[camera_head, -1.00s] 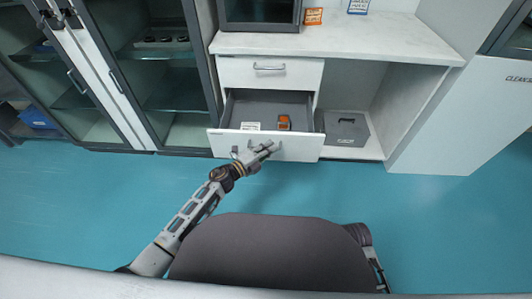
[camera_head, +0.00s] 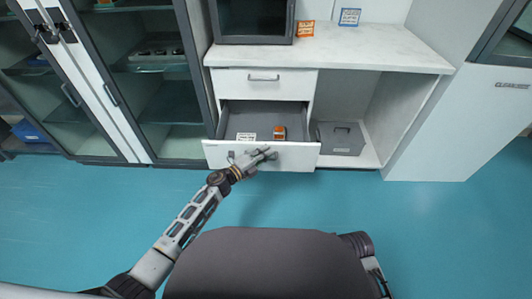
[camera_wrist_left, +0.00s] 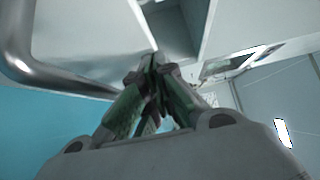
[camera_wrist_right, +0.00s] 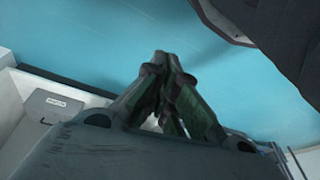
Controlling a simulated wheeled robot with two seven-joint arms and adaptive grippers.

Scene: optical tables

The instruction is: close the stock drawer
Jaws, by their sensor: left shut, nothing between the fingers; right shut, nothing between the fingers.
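The stock drawer (camera_head: 302,157) is the lower drawer of the white cabinet, and it stands pulled out. Inside it lie a small white labelled item (camera_head: 246,137) and an orange item (camera_head: 279,132). My left gripper (camera_head: 268,154) is shut and empty, at the drawer's front panel, close to its handle; whether it touches cannot be told. In the left wrist view its fingertips (camera_wrist_left: 153,65) are together near the white front, with the metal handle (camera_wrist_left: 60,80) at the left. My right gripper (camera_wrist_right: 160,62) is shut and empty above the blue floor, away from the drawer.
The closed upper drawer (camera_head: 262,82) is above. Right of the stock drawer is an open bay with a grey box (camera_head: 340,138). Glass cabinets (camera_head: 160,100) stand at the left. The blue floor (camera_head: 330,205) in front is clear.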

